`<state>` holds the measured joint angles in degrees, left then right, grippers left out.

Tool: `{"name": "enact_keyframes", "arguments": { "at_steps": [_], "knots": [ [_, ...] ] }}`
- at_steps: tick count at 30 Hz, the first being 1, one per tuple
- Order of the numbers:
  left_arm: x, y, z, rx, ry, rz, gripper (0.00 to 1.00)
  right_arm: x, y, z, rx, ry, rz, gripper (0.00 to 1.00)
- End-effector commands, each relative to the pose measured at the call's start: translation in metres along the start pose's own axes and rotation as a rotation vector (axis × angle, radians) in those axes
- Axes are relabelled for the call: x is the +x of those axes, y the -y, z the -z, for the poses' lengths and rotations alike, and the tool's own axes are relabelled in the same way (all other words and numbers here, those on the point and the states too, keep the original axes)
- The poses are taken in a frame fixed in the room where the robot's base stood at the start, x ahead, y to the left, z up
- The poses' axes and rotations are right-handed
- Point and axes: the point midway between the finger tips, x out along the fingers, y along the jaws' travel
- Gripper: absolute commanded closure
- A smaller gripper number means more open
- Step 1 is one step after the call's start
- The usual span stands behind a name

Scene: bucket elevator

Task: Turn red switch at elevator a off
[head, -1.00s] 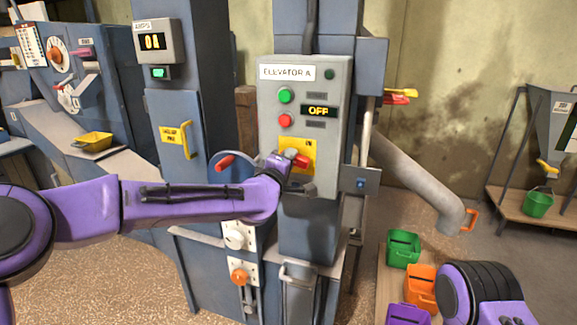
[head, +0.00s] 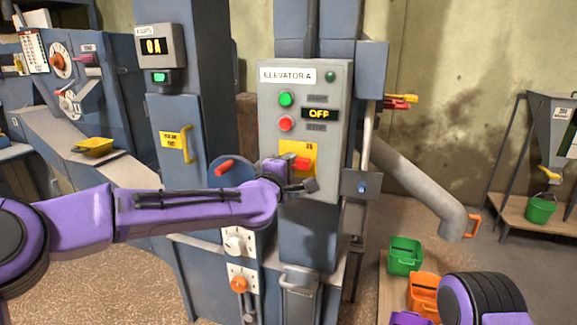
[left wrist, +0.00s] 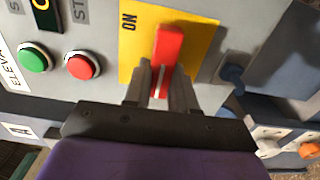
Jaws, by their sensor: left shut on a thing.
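The red switch handle (head: 300,163) sits on a yellow plate (head: 291,147) low on the grey panel marked ELEVATOR A (head: 300,76). The panel display (head: 320,114) reads OFF. My left gripper (left wrist: 161,88) is shut on the red switch handle, which also shows in the left wrist view (left wrist: 168,48) with its tip beyond the fingers. ON is printed on the plate to the left of the handle there. In the head view my left wrist covers part of the plate. My right arm shows at bottom right, but its gripper is out of view.
A green button (head: 286,99) and a red button (head: 286,124) sit above the plate. A separate red lever (head: 225,168) is just left of my wrist. A grey box (head: 361,185) juts out at right. Green (head: 404,257) and orange (head: 424,290) bins stand at lower right.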

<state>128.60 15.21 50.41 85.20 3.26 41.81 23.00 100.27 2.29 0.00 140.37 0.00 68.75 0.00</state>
Motion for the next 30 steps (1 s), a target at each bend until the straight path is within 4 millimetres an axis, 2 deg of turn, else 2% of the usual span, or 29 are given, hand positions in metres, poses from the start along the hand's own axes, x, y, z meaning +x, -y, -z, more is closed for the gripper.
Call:
{"name": "enact_keyframes", "arguments": {
  "at_steps": [1,3,11,14,17,24,30],
  "knots": [
    [0.000,-0.003,0.001,-0.005,-0.003,-0.005,0.68,0.000,0.000,0.000,0.000,0.000,0.000,1.00],
    [0.000,-0.003,0.001,-0.004,-0.003,-0.004,0.49,0.000,0.000,0.000,0.000,0.000,0.000,1.00],
    [0.000,-0.001,0.000,-0.002,-0.001,-0.002,0.49,0.000,0.000,0.000,0.000,0.000,0.000,1.00],
    [-0.007,0.000,0.001,-0.001,-0.001,-0.002,0.49,0.003,0.000,-0.001,0.000,0.000,0.000,1.00],
    [-0.024,0.001,0.001,-0.002,0.000,-0.003,0.49,0.010,0.001,-0.004,0.000,0.000,0.000,1.00],
    [-0.081,0.001,0.001,-0.003,-0.001,-0.004,0.49,0.024,0.002,-0.010,0.000,0.000,0.000,1.00],
    [-0.103,-0.001,0.001,-0.002,-0.002,-0.003,0.49,0.027,0.002,-0.011,0.000,0.000,0.000,1.00]
  ]
}}
